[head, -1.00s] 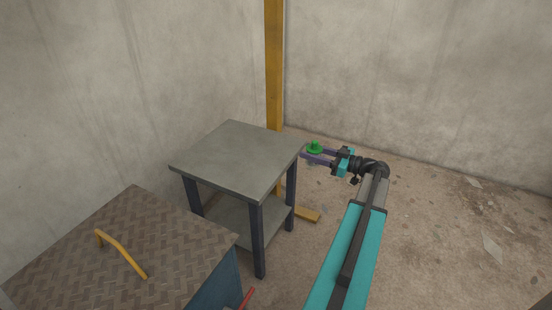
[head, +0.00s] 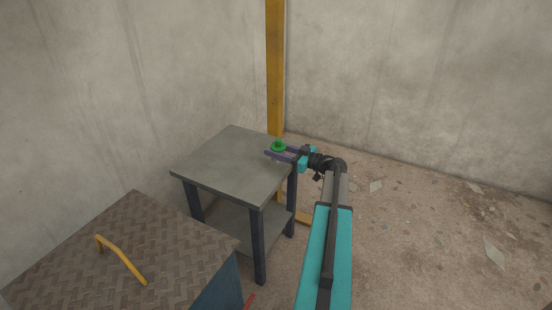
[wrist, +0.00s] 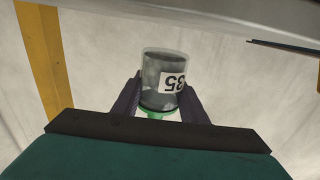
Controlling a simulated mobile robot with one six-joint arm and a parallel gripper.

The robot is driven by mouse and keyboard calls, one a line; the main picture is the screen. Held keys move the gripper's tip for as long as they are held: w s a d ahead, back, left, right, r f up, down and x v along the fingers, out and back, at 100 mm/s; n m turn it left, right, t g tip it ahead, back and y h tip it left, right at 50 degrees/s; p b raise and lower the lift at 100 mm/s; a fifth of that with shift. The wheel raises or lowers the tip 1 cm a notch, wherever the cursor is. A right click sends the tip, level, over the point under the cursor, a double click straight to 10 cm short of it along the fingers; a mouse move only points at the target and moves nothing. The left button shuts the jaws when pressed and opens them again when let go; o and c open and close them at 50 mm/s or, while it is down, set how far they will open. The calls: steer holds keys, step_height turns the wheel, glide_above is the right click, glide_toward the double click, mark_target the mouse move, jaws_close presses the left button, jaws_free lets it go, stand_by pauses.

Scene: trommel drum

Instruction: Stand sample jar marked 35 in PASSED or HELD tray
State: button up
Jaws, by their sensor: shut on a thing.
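The sample jar is clear, with grey contents and a white label reading 35, upside down in the wrist view (wrist: 165,78). Its green lid (head: 279,147) shows in the head view, at the top of the jar. My gripper (head: 274,153) is shut on the jar, with one purple finger on each side near the lid. In the head view it is over the right back part of the grey table (head: 222,165). I cannot tell the gap between jar and tabletop. No PASSED or HELD tray is in view.
The visible tabletop is bare; the table has dark legs and a lower shelf (head: 215,225). A yellow post (head: 275,70) stands just behind it. A checker-plate box with a yellow handle (head: 122,258) is at front left. Concrete walls enclose the corner.

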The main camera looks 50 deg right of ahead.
steer(key=shift+w, duration=0.1)
steer(key=shift+f, duration=1.75)
steer(key=shift+f+b, duration=0.15)
steer(key=shift+b, duration=0.15)
steer(key=o, duration=1.1)
steer(key=shift+r+p, duration=0.25)
steer(key=shift+p, duration=0.1)
steer(key=v, duration=1.2)
